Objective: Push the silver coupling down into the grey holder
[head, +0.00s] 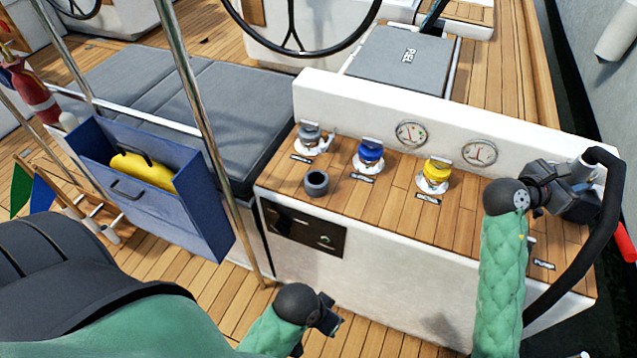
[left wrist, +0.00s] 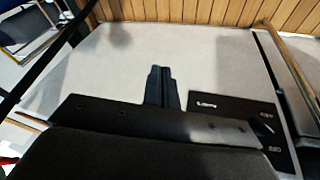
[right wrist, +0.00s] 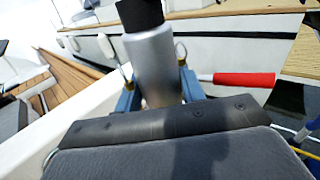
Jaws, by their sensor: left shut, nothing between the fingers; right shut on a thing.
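The silver coupling (right wrist: 152,62) is a smooth upright cylinder with a black hose end on top in the right wrist view. My right gripper (right wrist: 157,95) is shut on it. In the head view my right gripper (head: 575,190) is over the right end of the wooden console top, and the coupling is mostly hidden there. The grey holder, seemingly the short open-topped grey cup (head: 316,183), stands empty at the console's left front, far left of the right gripper. My left gripper (head: 328,316) is shut and empty, low before the console's front; it also shows in the left wrist view (left wrist: 160,85).
Grey (head: 310,135), blue (head: 370,154) and yellow (head: 434,175) fittings line the console top (head: 390,190) behind the cup. The black hose (head: 570,275) loops down from the right gripper. A blue box (head: 150,200) and steel poles (head: 205,110) stand at left.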

